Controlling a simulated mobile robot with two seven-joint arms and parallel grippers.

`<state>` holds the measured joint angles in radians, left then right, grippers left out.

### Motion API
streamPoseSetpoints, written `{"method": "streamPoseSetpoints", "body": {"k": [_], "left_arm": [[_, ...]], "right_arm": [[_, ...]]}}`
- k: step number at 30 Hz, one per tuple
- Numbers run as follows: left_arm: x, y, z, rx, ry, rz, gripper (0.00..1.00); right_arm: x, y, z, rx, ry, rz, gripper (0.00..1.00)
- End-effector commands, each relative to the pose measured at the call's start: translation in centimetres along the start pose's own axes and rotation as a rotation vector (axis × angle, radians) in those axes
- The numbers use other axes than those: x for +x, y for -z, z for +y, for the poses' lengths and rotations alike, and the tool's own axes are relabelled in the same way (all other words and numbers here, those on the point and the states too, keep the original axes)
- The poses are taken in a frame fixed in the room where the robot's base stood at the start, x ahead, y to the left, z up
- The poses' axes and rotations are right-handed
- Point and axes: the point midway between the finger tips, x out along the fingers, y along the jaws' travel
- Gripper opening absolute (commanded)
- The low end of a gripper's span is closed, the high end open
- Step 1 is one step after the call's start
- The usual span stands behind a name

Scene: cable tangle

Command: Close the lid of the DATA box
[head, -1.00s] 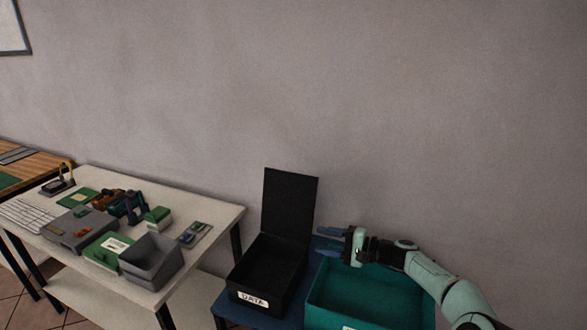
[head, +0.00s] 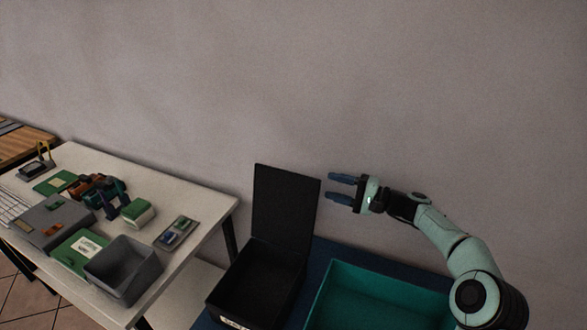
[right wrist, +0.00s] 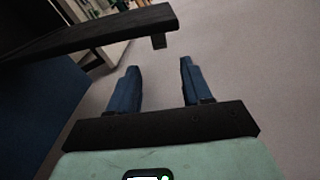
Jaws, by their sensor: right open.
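The black DATA box (head: 238,286) stands on the blue surface, its white label partly cut off at the bottom of the head view. Its lid (head: 284,213) is open and stands upright at the back of the box. My right gripper (head: 341,187) is open and empty, just right of the lid's upper part and apart from it, fingers pointing left. In the right wrist view, the two blue fingers (right wrist: 155,85) are spread. A dark edge, likely the lid (right wrist: 100,35), crosses beyond them at upper left. My left gripper is not in view.
A teal open bin (head: 375,300) stands right of the DATA box, below my right arm. At left, a white table (head: 190,208) holds a grey bin (head: 122,270), a keyboard, green boards and small parts. A plain wall is behind.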

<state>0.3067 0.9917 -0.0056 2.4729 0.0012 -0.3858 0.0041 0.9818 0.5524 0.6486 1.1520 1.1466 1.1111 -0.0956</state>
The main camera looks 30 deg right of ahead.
Motion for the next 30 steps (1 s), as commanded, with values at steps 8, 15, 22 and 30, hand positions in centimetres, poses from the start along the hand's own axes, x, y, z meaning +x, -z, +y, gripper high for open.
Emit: {"method": "streamPoseSetpoints", "body": {"k": [8,15,22,30], "left_arm": [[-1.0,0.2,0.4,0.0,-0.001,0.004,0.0],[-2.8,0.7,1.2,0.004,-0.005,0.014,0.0],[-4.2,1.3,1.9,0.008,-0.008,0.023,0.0],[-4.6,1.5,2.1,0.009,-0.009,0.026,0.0]], "right_arm": [[3.5,-0.1,-0.2,0.0,0.002,-0.005,0.49],[8.7,-0.2,-0.3,0.0,0.002,-0.005,0.49],[12.2,-0.1,-0.3,0.0,0.002,-0.002,0.49],[13.3,0.0,0.0,-0.001,0.0,0.001,0.49]]}}
